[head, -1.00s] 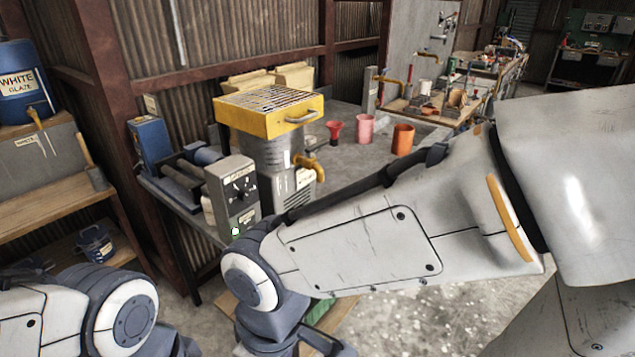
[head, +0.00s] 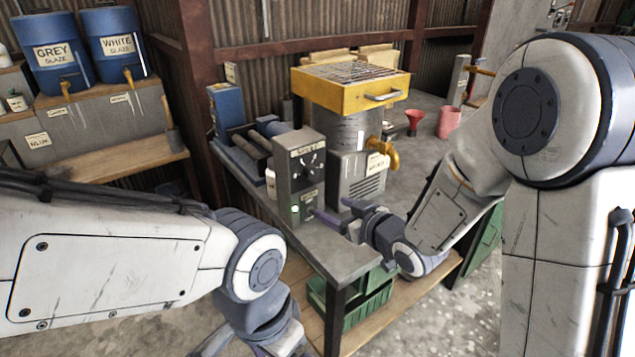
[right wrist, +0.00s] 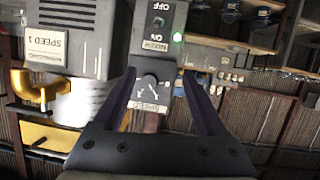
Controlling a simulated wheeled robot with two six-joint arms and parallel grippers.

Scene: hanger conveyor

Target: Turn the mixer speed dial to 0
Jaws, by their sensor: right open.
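The mixer control box (head: 291,172) is a grey upright box at the table's near edge, with a black speed dial (head: 308,162) on its upper front. In the right wrist view, upside down, the dial (right wrist: 150,86) shows between my fingers; its exact setting is too small to read. A green light (right wrist: 178,37) and an ON/OFF switch (right wrist: 158,22) sit on the same face. My right gripper (head: 335,208) is open and empty in front of the box, apart from the dial; its two fingers also show in the wrist view (right wrist: 159,74).
The mixer (head: 358,175) with a yellow top tray (head: 350,98) and yellow tap stands right of the box. A blue box (head: 227,108) is behind left. Green crates (head: 368,303) sit below the table.

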